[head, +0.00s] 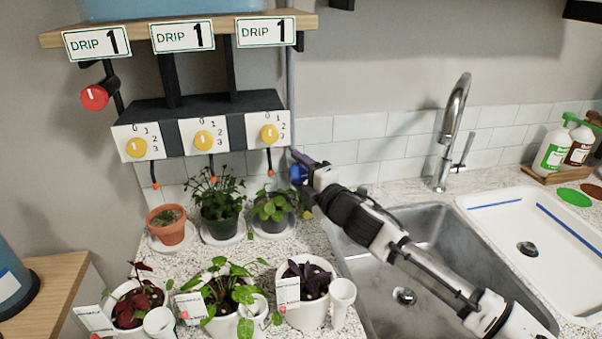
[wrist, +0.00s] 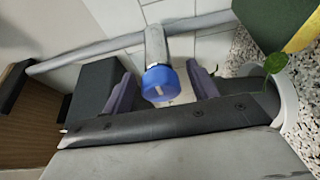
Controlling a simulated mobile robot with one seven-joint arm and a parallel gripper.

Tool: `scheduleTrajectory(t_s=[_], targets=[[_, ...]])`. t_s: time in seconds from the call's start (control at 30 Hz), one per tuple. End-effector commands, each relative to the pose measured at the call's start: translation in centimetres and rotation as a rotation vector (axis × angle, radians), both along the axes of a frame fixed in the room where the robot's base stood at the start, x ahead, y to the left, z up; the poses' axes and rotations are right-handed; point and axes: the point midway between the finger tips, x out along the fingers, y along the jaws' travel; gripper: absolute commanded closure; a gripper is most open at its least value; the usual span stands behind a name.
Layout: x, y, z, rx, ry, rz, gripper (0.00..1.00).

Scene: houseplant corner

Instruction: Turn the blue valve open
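The blue valve (wrist: 160,80) is a round blue knob on a short grey stub from a grey pipe, with a small pale mark on its face. In the head view the valve (head: 297,174) is partly covered by my gripper (head: 305,180), right of the drip shelf. In the wrist view my gripper (wrist: 165,88) is open, with one purple finger on each side of the knob. Gaps show between the knob and both fingers. Whether the fingertips reach past the knob's face is hard to tell.
A red knob (head: 94,97) is at the left of the shelf. Three yellow dials (head: 203,140) are on the panels. Potted plants (head: 221,205) stand below on the counter, several close to my gripper. The sink (head: 425,235) is under my arm.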

Motion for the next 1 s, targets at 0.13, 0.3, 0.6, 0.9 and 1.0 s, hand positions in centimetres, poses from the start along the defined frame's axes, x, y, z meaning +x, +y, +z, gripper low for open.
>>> scheduleTrajectory(t_s=[0.13,0.3,0.6,0.9,1.0], targets=[[0.0,0.0,0.0,-0.001,-0.001,0.000,0.41],[-0.8,-0.6,-0.1,-0.002,-0.001,-0.002,0.41],[-5.5,-3.9,-0.3,-0.005,-0.002,-0.005,0.41],[-10.0,-6.7,-0.2,-0.003,-0.001,-0.003,0.41],[-10.8,-7.3,-0.2,-0.002,-0.001,-0.002,0.41]])
